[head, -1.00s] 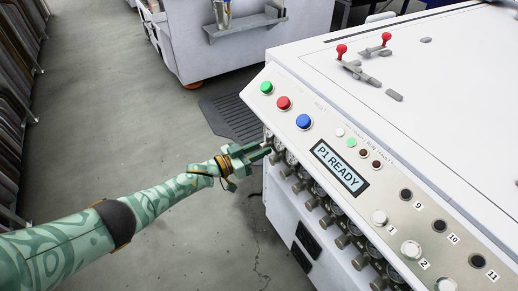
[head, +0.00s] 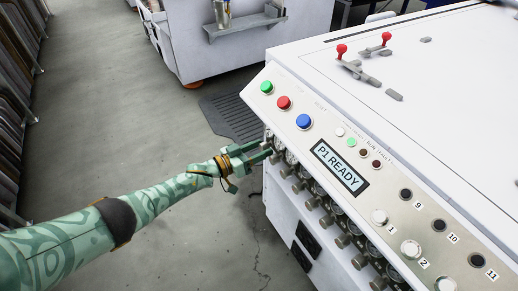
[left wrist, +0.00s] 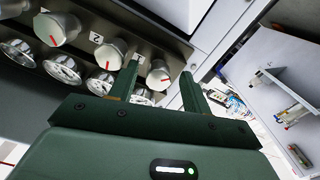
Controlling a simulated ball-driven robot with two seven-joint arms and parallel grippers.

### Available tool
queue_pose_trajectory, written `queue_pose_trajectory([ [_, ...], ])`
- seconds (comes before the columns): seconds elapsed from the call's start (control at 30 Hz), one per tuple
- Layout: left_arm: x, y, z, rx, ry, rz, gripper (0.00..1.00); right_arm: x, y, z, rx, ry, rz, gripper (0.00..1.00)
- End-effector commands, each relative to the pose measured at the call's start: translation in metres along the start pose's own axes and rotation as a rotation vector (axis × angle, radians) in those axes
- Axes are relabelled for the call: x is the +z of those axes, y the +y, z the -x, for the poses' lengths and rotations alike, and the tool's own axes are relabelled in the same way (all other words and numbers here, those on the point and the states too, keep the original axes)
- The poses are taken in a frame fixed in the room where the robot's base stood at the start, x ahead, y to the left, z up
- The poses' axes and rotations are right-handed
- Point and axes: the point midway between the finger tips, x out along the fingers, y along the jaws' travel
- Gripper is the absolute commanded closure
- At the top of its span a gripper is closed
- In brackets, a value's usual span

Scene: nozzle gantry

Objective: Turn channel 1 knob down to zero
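The channel 1 knob (left wrist: 158,75) is a grey-white round knob with a red pointer line, at the end of a row on a dark panel (left wrist: 150,25) in the left wrist view. A small label 1 is beside it, partly behind a finger. My left gripper (left wrist: 160,88) is open, with one finger on each side of this knob in the picture. I cannot tell whether the fingers touch it. In the head view, my left gripper (head: 266,152) is at the far end of the machine's knob row, and the knob is hidden there.
The channel 2 knob (left wrist: 110,55) is close beside the left finger, with another knob (left wrist: 57,28) beyond. Round gauges (left wrist: 62,68) sit below them. The white machine (head: 400,90) has push buttons (head: 284,103) and a display reading P1 READY (head: 340,166). Floor to the left is clear.

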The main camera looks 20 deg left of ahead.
Motion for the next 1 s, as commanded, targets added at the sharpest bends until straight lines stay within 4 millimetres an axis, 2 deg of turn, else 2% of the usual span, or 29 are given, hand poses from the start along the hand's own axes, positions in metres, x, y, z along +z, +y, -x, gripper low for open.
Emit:
queue_pose_trajectory([
  [0.3,-0.002,0.001,0.003,0.001,0.003,-0.001,0.52,-0.003,0.001,0.002,0.002,0.011,-0.005,1.00],
  [0.43,-0.004,0.001,0.018,0.001,0.003,-0.002,0.52,0.022,-0.009,-0.005,-0.020,-0.013,-0.029,1.00],
  [0.5,-0.006,0.001,0.031,0.001,0.003,-0.003,0.52,0.037,-0.016,-0.007,-0.032,-0.021,-0.048,1.00],
  [0.6,-0.007,0.001,0.062,0.000,0.002,-0.004,0.52,0.049,-0.024,-0.004,-0.045,-0.017,-0.078,1.00],
  [0.8,-0.005,0.001,0.116,0.000,0.002,-0.003,0.52,0.048,-0.032,0.004,-0.056,0.003,-0.107,1.00],
  [1.0,-0.002,0.000,0.152,0.000,0.001,-0.001,0.52,0.049,-0.038,0.007,-0.063,0.011,-0.122,1.00],
])
